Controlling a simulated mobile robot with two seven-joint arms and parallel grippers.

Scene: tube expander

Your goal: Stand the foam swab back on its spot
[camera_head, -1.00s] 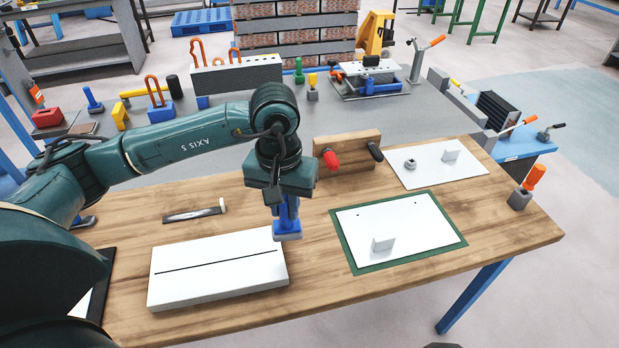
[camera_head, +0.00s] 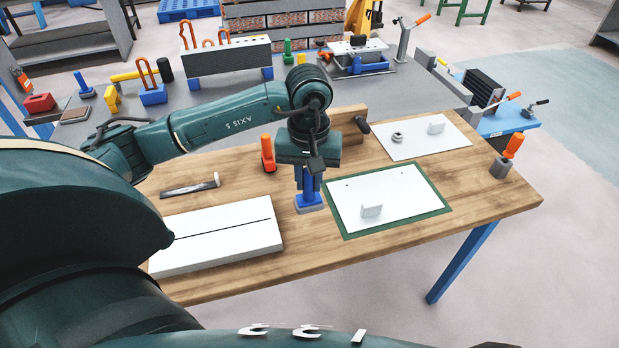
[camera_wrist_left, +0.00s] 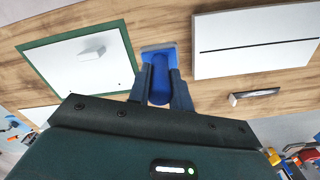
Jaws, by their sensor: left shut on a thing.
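The foam swab, a blue handle with a wide blue foot and a pale grey pad under it, is upright in the head view (camera_head: 309,201). My left gripper (camera_head: 308,180) points down and is shut on its handle. The swab is between the white slab with a black line (camera_head: 205,247) and the green-bordered white sheet (camera_head: 372,212). Its pad is at or just above the wooden tabletop; I cannot tell if it touches. In the left wrist view the swab (camera_wrist_left: 160,84) sits between the gripper fingers. My right gripper is not in view.
A small white block (camera_head: 371,210) stands on the bordered sheet. An orange-handled tool (camera_head: 267,153) stands behind the swab, left of a wooden block (camera_head: 347,122). A dark flat tool (camera_head: 188,188) lies behind the slab. Bare wood surrounds the swab.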

